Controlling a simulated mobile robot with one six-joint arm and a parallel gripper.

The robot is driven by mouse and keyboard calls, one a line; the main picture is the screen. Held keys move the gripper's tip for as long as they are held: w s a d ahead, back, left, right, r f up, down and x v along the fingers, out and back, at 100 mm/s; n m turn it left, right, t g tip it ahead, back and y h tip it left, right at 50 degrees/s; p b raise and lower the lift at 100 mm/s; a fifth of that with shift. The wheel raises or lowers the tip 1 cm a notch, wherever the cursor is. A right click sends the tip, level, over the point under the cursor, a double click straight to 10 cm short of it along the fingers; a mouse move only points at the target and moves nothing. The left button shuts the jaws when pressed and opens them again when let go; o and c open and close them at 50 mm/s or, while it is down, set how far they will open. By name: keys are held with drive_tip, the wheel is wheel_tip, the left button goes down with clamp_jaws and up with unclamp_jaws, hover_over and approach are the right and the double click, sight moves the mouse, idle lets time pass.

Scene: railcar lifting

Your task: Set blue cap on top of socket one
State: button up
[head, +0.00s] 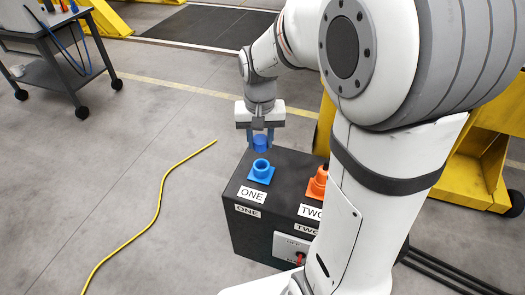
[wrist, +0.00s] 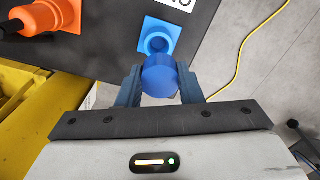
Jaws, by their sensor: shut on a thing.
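The blue cap (head: 261,144) is held between the fingers of my gripper (head: 262,137), which is shut on it. In the wrist view the cap (wrist: 160,76) sits between the two fingertips of my gripper (wrist: 160,82). Socket one (head: 261,171) is a light blue open ring on a square base, on top of the dark box by the label ONE. In the head view the cap is above and slightly behind the socket, apart from it. In the wrist view the cap partly overlaps socket one (wrist: 155,40).
The dark box (head: 245,228) also carries an orange socket (head: 318,182) labelled TWO, partly hidden by my arm. A switch panel (head: 291,247) is on its front. A yellow cable (head: 160,200) lies on the floor at left. A yellow structure (head: 470,150) stands at right.

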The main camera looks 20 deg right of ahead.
wheel_tip(320, 180, down, 6)
drive_tip(key=shift+d+f, duration=0.1)
drive_tip(key=shift+d, duration=0.05)
idle(0.3)
drive_tip(key=shift+f, duration=0.5)
drive_tip(key=o, duration=0.9)
drive_tip(key=shift+r, duration=0.1)
drive_tip(key=shift+r, duration=0.1)
